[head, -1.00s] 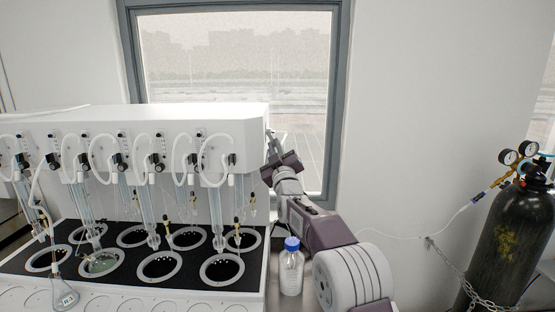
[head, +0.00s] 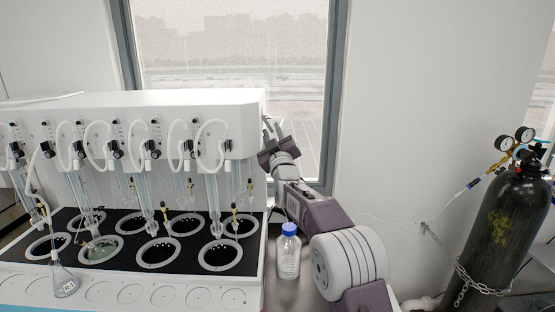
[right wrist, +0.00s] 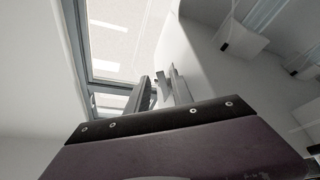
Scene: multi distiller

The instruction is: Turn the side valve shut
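The distiller (head: 130,120) is a long white housing with glass tubes and white hoses along its front. My right gripper (head: 271,127) is at the housing's right end, its fingers pointing up beside the side wall. In the right wrist view the two grey fingers of my right gripper (right wrist: 160,90) stand apart with a gap between them, close to the white side wall (right wrist: 205,65). I cannot make out the side valve clearly in either view; the gripper and the housing's edge may hide it. My left gripper is out of view.
A clear bottle with a blue cap (head: 288,252) stands just left of my right forearm. A dark gas cylinder (head: 508,225) with gauges and a chain stands at the right. The window (head: 240,60) is behind. A flask (head: 65,282) hangs at the front left.

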